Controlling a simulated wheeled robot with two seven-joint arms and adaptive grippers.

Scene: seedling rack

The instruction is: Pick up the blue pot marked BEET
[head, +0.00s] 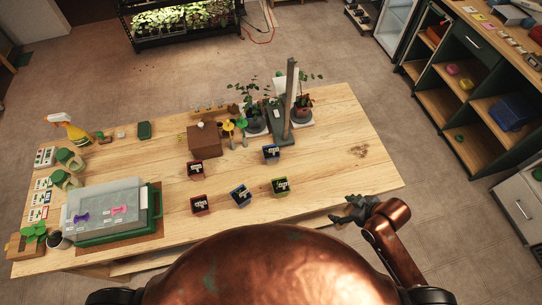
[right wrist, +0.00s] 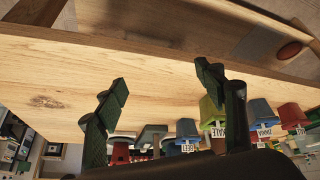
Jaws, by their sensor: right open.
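In the right wrist view, which looks upside down, a blue pot (right wrist: 187,128) bears a white label that seems to read BEET. It looks to be the blue pot (head: 271,152) at the back of the group in the head view, where the label is too small to read. A second blue pot (head: 240,194) has a label like ZINNIA in the wrist view (right wrist: 262,109). A green pot (head: 280,186), marked KALE, stands between them in the wrist view (right wrist: 211,110). My right gripper (head: 352,212) is open and empty at the table's right front edge, apart from the pots. My left gripper is out of view.
Red pots (head: 196,168) (head: 200,204) stand left of the blue ones. Behind are a brown box (head: 203,141), potted plants (head: 255,121) and a tall post (head: 290,95). A green tray with a grey lid (head: 98,208) sits left. The table's right end (head: 355,130) is clear.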

